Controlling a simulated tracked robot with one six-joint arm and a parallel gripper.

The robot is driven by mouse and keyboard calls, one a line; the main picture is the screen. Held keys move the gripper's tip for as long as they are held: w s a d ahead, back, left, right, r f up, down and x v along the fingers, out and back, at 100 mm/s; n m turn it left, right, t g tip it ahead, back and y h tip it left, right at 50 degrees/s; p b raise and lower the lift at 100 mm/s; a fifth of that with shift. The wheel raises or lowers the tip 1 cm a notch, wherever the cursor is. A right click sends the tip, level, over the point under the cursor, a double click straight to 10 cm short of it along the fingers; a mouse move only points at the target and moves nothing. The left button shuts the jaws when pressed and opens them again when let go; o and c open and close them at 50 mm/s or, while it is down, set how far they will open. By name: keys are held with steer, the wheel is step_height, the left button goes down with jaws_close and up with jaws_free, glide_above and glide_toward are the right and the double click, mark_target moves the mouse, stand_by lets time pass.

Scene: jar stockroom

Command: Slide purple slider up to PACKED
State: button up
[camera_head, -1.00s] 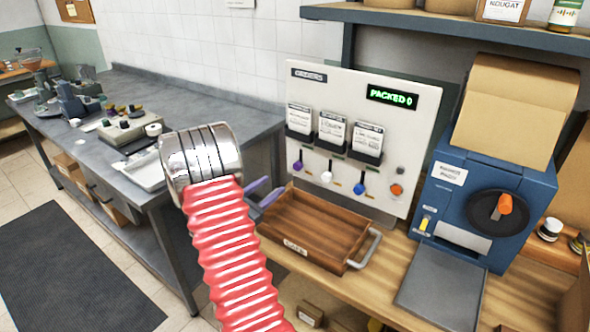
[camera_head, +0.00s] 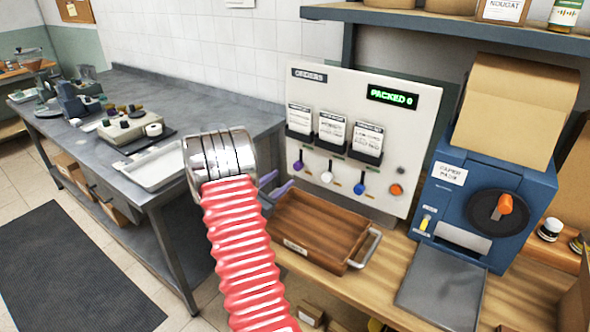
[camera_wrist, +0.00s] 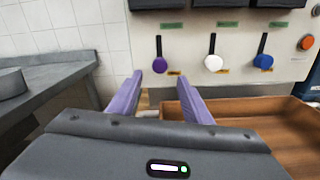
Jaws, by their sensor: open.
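The purple slider (camera_head: 298,165) is a round purple knob at the lower end of a dark slot on the white orders panel (camera_head: 420,125). It also shows in the wrist view (camera_wrist: 159,65), ahead of my gripper. A green display on the panel reads PACKED 0 (camera_head: 392,96). My gripper (camera_head: 277,187) is open and empty, with two purple fingers. In the wrist view its fingertips (camera_wrist: 160,84) point at the panel, with the purple knob beyond and between them. The fingers are apart from the knob.
A white slider (camera_head: 326,177), a blue slider (camera_head: 359,187) and an orange button (camera_head: 396,190) sit right of the purple one. A wooden tray (camera_head: 320,226) lies below the panel. A blue paper pack machine (camera_head: 455,205) stands to the right.

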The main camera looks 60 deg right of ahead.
mark_target(297, 167)
steer(key=d, duration=0.3)
steer(key=s+d, duration=0.1)
steer(key=d, duration=0.4)
steer(key=shift+s+d, duration=0.2)
steer(key=shift+d, duration=0.15)
steer(key=shift+c, duration=0.4)
jaws_close()
